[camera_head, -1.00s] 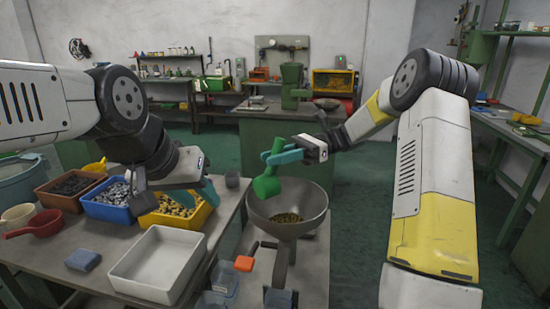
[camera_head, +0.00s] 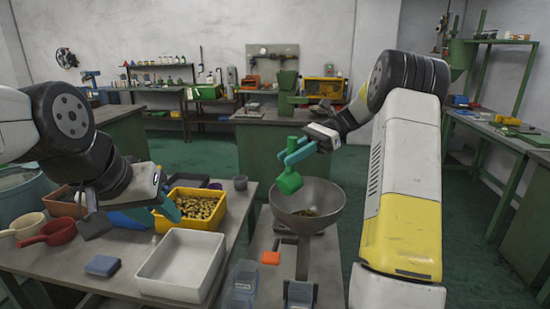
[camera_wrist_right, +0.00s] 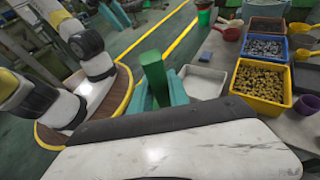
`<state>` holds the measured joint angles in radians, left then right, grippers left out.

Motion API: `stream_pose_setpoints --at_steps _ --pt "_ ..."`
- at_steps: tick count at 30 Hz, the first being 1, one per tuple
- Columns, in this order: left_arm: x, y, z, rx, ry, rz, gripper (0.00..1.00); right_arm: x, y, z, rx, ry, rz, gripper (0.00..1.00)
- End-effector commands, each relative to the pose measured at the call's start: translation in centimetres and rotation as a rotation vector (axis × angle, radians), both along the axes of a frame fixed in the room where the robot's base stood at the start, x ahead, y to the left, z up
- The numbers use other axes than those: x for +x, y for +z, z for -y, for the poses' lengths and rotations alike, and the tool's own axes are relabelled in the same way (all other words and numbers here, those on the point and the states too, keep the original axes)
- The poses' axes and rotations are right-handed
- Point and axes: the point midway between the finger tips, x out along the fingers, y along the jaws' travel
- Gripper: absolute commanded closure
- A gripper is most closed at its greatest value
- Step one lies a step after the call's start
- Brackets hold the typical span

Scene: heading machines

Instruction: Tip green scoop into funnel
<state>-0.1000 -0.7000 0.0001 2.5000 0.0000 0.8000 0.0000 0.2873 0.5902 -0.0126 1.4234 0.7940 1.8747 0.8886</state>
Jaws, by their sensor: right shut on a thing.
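My right gripper (camera_head: 298,152) is shut on the green scoop (camera_head: 289,182) by its handle. The scoop hangs below the teal fingers, over the left rear part of the wide grey funnel (camera_head: 331,200), apart from it. The scoop looks tilted; its inside is hidden. Small brownish pieces (camera_head: 309,212) lie low in the funnel. In the right wrist view the green handle (camera_wrist_right: 153,75) stands between the fingers. My left gripper (camera_head: 168,208) is beside the yellow bin (camera_head: 188,221); only one teal finger shows clearly.
The left table holds the yellow bin of brassy pieces, an empty-looking white tray (camera_head: 149,284), a blue block (camera_head: 102,265), a red scoop (camera_head: 60,231) and a cream scoop (camera_head: 27,224). Green floor lies right of the funnel stand.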

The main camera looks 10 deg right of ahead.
Motion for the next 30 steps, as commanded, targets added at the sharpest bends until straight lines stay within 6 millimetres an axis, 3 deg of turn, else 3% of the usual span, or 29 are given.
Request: stream_pose_setpoints --at_steps 9,18,30 --pt "0.0 0.0 0.0 0.000 0.000 0.000 0.64 -2.3 0.2 -3.5 -0.334 0.006 0.223 1.00" --pt "0.0 0.0 0.0 0.000 0.000 0.000 0.64 -4.1 -2.6 -6.3 -0.719 0.012 0.470 1.00" --pt "0.0 0.0 0.0 0.000 0.000 0.000 0.64 -4.3 -2.4 -6.7 -0.955 0.002 0.615 1.00"
